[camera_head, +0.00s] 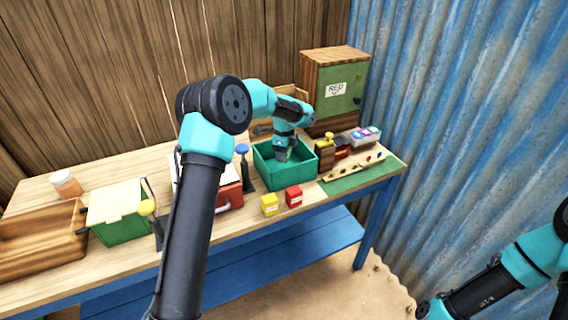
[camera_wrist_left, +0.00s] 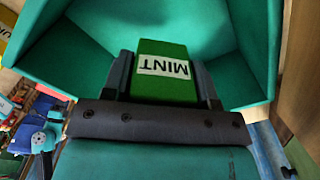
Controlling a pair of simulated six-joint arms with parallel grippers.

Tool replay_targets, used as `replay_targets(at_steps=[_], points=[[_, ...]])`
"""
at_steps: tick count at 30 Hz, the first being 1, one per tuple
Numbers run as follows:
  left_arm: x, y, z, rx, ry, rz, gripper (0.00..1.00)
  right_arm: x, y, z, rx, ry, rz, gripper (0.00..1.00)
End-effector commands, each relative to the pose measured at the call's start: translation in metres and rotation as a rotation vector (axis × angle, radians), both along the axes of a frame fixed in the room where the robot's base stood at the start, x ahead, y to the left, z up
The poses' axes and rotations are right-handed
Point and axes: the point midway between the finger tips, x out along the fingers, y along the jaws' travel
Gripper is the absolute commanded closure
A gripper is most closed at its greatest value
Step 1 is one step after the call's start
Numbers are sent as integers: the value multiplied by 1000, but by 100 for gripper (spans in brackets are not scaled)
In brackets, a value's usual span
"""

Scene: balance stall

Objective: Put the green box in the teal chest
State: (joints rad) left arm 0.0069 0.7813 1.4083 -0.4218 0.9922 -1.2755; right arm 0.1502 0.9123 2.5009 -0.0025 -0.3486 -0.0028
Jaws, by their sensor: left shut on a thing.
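The green box (camera_wrist_left: 165,80), with a white label reading MINT, shows in the left wrist view between the fingers of my left gripper (camera_wrist_left: 163,85). The gripper is shut on it. The teal chest (camera_head: 263,176) stands open on the table in the head view; its inner walls (camera_wrist_left: 90,60) surround the box in the left wrist view. In the head view my left gripper (camera_head: 283,156) points down into the chest, and the green box is hidden there. I cannot tell whether the box touches the chest floor. My right arm is at the lower right; its gripper is not clearly visible.
A yellow box (camera_head: 269,205) and a red box (camera_head: 293,196) stand in front of the chest. A green cabinet (camera_head: 335,90) marked RED stands behind right. A green-and-white container (camera_head: 118,212) and a wooden tray (camera_head: 40,240) are at left. Small items stand right of the chest.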

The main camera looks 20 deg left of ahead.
Motion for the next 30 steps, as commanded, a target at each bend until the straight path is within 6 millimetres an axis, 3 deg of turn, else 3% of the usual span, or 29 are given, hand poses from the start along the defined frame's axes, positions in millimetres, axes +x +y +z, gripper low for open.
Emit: replay_targets(at_steps=[12, 26, 27, 30], points=[[0, 0, -47, 0, 1, 0, 72, 0, 0, 0, 0, 0, 0, 100], [0, 0, -53, 0, 0, 0, 72, 0, 0, 0, 0, 0, 0, 100], [0, 0, -53, 0, 0, 0, 44, 0, 0, 0, 0, 0, 0, 100], [0, 0, -53, 0, 0, 0, 35, 0, 0, 0, 0, 0, 0, 100]])
